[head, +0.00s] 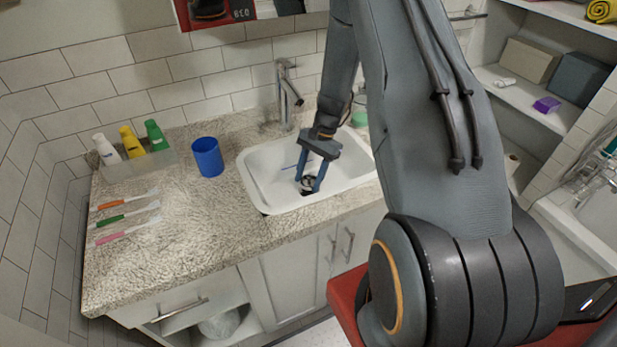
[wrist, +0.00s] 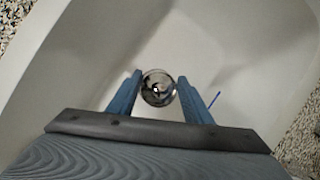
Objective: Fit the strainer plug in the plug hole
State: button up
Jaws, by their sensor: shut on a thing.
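My gripper (head: 308,185) points down into the white sink basin (head: 262,180). Its blue fingers are shut on the strainer plug (head: 308,183), a small round shiny metal piece. In the wrist view the plug (wrist: 158,88) sits between the two fingertips (wrist: 158,95), with a dark and bright reflective top. The plug hole is not clearly seen; a dark patch shows just below the plug in the head view. I cannot tell whether the plug touches the basin floor.
A thin blue stick (head: 289,167) lies in the basin, right of my fingers in the wrist view (wrist: 214,99). A tap (head: 287,95) stands behind the basin. A blue cup (head: 208,157), bottles (head: 131,142) and toothbrushes (head: 125,220) are on the counter to the left.

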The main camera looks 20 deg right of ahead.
aim_at(311, 175)
jog(key=shift+f+b, duration=0.55)
jog(key=shift+f, duration=0.45)
jog(key=o, duration=1.3)
jog(key=shift+r, duration=0.1)
jog(key=b+v, duration=0.2)
jog(key=v, duration=0.5)
jog(key=shift+d+r, duration=0.15)
jog(key=shift+r, duration=0.1)
